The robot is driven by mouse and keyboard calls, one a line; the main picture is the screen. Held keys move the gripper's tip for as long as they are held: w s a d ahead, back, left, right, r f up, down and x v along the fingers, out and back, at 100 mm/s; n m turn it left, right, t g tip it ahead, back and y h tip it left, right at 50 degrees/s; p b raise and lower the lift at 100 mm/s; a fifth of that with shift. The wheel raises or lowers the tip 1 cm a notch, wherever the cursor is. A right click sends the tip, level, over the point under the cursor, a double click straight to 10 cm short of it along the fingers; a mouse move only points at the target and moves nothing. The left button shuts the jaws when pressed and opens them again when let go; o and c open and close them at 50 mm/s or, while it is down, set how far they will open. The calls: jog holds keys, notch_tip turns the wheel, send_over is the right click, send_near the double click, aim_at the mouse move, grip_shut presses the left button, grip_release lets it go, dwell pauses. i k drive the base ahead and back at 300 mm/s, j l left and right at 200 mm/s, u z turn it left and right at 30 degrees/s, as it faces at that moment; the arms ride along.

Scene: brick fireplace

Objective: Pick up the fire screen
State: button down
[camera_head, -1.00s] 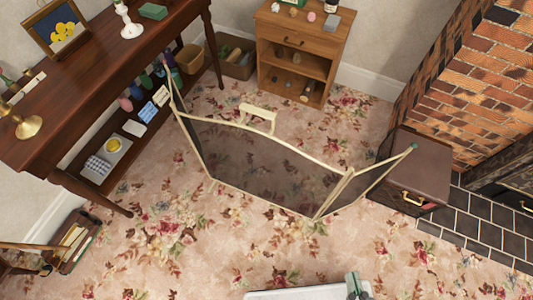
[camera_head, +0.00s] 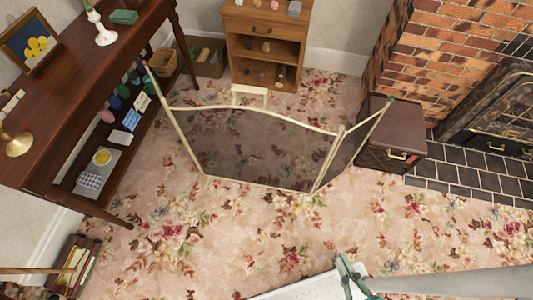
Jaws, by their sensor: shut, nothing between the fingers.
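The fire screen (camera_head: 250,145) stands upright on the carpet in the middle of the view. It has a cream frame, dark see-through mesh and side panels angled at the left and right. A cream handle (camera_head: 250,91) rises from the top of its middle panel. My gripper (camera_head: 343,262), greenish and seen small at the bottom, is shut and empty. In the picture it is below the screen and apart from it.
A dark wood table (camera_head: 95,95) stands at the left, with a shelf of items below. A small wooden cabinet (camera_head: 263,20) is behind the screen. A brown box (camera_head: 393,133) stands close to its right panel, by the brick fireplace (camera_head: 430,50). Carpet in front is clear.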

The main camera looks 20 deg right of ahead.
aim_at(247, 144)
jog(key=i+j+z, duration=0.15)
jog(key=j, duration=0.2)
jog(key=i+j+z, duration=0.15)
jog(key=j, duration=0.2)
jog(key=i+j+z, duration=0.2)
jog(key=j, duration=0.2)
jog(key=i+j+z, duration=0.15)
jog(key=j, duration=0.25)
jog(key=i+j+z, duration=0.15)
jog(key=j, duration=0.3)
jog(key=j+z, duration=0.15)
jog(key=j, duration=0.25)
jog(key=k+j, duration=0.1)
jog(key=k, duration=0.4)
jog(key=k+j, duration=0.1)
jog(key=k, duration=0.35)
jog(key=i+j+z, duration=0.15)
jog(key=j+z, duration=0.15)
jog(key=j, duration=0.4)
jog(key=j+z, duration=0.35)
jog(key=j, duration=0.35)
